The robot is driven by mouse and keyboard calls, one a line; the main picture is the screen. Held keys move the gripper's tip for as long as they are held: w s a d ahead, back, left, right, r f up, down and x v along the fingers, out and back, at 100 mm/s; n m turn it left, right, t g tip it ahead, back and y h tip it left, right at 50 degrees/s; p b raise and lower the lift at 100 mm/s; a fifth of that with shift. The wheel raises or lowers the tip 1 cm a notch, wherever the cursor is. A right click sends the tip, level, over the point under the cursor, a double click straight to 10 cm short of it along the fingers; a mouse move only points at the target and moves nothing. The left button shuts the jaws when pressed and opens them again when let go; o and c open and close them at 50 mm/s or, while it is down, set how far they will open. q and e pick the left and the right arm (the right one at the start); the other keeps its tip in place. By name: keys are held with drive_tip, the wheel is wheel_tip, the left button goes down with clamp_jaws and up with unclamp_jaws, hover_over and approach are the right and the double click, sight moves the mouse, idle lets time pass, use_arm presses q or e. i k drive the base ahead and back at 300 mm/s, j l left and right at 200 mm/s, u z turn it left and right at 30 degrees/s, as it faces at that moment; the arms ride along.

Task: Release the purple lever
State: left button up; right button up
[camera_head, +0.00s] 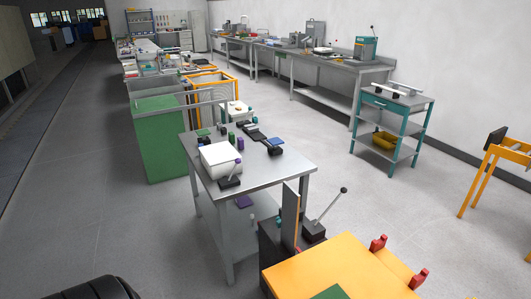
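A small lever with a purple knob (238,161) stands on a dark base at the front of a grey metal table (275,170). The lever leans up and to the right. It stands close in front of a white box (221,157). No gripper touches it. Neither of my grippers shows in the head view; only a dark rounded shape shows at the bottom left edge, and I cannot tell what it is.
Small dark and green items lie on the table's back half. A black-knobbed lever (330,205) and an orange-topped unit (330,265) stand at front right. A green cabinet (160,140) is behind left; a teal trolley (395,115) is at right. Floor left of the table is clear.

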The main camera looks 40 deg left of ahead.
sight(238, 160)
drive_tip(key=u, duration=1.55)
drive_tip(key=i+j, duration=1.75)
drive_tip(key=k+j+u, duration=0.05)
drive_tip(key=j, duration=0.1)
